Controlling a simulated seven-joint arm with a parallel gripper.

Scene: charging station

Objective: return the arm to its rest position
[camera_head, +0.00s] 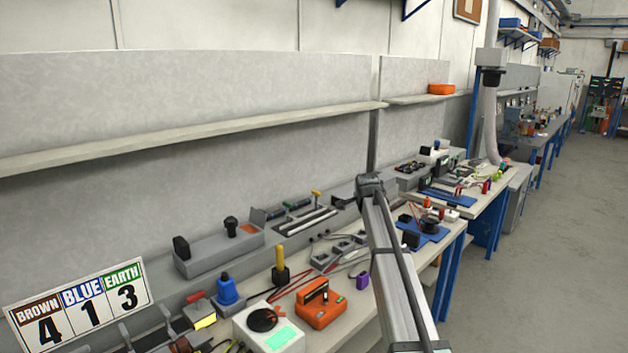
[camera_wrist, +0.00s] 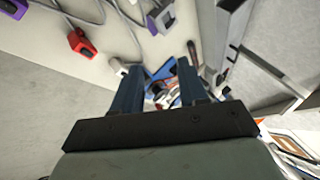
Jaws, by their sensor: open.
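My arm (camera_head: 397,270) rises from the lower right of the head view and reaches over the workbench (camera_head: 352,312), ending near the back wall. Beyond the fingers lie blurred bench items, partly hidden by the gripper.
An orange device (camera_head: 320,304), a purple item (camera_head: 363,281) and a white box with a green screen (camera_head: 270,325) sit left of my arm. Blue mats (camera_head: 430,233) lie to its right. A shelf (camera_head: 180,137) runs along the wall. Open floor (camera_head: 560,270) is at right.

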